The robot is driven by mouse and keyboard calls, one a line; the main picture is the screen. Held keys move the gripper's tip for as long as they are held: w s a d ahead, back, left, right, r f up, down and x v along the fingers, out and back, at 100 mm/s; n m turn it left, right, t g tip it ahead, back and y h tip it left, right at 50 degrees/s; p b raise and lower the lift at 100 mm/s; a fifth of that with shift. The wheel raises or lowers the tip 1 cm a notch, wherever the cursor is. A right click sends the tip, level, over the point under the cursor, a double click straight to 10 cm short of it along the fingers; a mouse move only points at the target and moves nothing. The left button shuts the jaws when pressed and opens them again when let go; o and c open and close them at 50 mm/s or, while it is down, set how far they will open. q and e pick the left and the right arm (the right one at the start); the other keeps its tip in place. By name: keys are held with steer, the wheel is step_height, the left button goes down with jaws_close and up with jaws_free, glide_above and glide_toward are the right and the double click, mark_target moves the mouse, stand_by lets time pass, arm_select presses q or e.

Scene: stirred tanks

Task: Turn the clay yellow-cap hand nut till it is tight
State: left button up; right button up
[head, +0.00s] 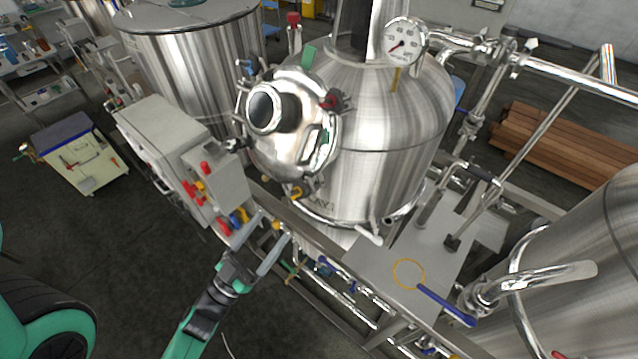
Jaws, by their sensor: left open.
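The steel tank (385,165) stands in the middle, with a partly hidden label that seems to read "CLAY". Its round manway lid (310,128) faces front left. The yellow-cap hand nut (297,192) sits at the lid's lower rim; how far it is screwed on cannot be told. My left gripper (275,225) is open, its two long fingers pointing up and right, a little below and left of the yellow cap in the picture. A small yellow part shows near its fingertips; whether it lies between them cannot be told. My right gripper is not in view.
A grey control box (216,180) with red, yellow and blue knobs is close left of my left gripper. A red-cap nut (334,100) and other clamps ring the lid.

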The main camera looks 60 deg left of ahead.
mark_target(295, 194)
arm_select(q)
steer(key=p+x, duration=0.1)
steer(key=x, duration=0.9)
steer(key=shift+w+a+r+p, duration=0.15)
steer(key=shift+w+r+p, duration=0.05)
steer(key=shift+r+p, duration=0.2)
steer(key=shift+w+a+r, duration=0.15)
steer(key=shift+w+a, duration=0.05)
steer(key=shift+w, duration=0.35)
